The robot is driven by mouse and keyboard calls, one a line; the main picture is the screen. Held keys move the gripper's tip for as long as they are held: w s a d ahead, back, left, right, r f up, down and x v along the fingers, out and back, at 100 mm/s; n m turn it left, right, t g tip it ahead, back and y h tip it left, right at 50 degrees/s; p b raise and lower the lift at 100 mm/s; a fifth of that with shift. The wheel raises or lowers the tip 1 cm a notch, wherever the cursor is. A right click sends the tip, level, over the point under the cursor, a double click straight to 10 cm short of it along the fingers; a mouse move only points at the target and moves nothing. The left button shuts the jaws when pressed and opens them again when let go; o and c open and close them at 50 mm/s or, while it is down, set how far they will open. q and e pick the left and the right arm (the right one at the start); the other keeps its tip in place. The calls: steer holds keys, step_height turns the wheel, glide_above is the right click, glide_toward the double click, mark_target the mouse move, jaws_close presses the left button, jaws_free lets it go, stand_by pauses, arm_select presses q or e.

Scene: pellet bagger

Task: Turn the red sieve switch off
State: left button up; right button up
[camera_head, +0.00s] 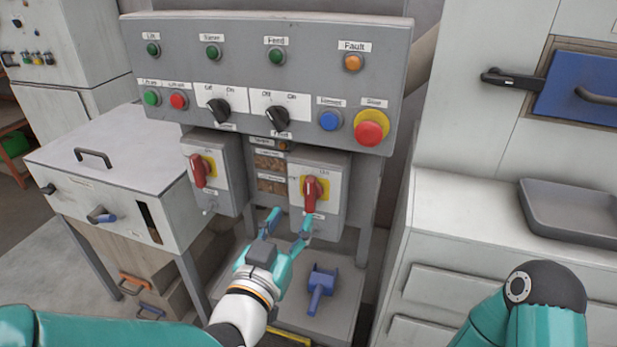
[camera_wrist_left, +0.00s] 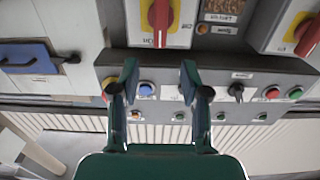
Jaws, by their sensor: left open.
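Two red rotary handles on yellow plates sit on grey boxes below the control panel. The right red switch (camera_head: 311,192) points down, roughly vertical; the left red switch (camera_head: 198,172) is also near vertical. Their labels are too small to read, so I cannot tell which is the sieve switch. My left gripper (camera_head: 290,221) is open and empty, just below and left of the right switch, apparently apart from it. In the left wrist view the gripper (camera_wrist_left: 159,73) has its fingers spread, with one red handle (camera_wrist_left: 159,18) beyond them at the top centre. My right gripper is out of view.
The panel (camera_head: 313,64) above carries black selectors, coloured buttons and a red emergency knob (camera_head: 369,129). A blue tool-like object (camera_head: 321,287) lies on the low shelf below. A grey tray (camera_head: 572,213) is on the right counter. A white cabinet (camera_head: 115,165) stands at left.

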mark_target(309, 189)
arm_select(q)
steer(key=p+x, duration=0.1)
steer(key=x, duration=0.9)
steer(key=shift+f+p, duration=0.1)
steer(key=shift+p, duration=0.25)
steer(key=shift+s, duration=0.1)
jaws_close()
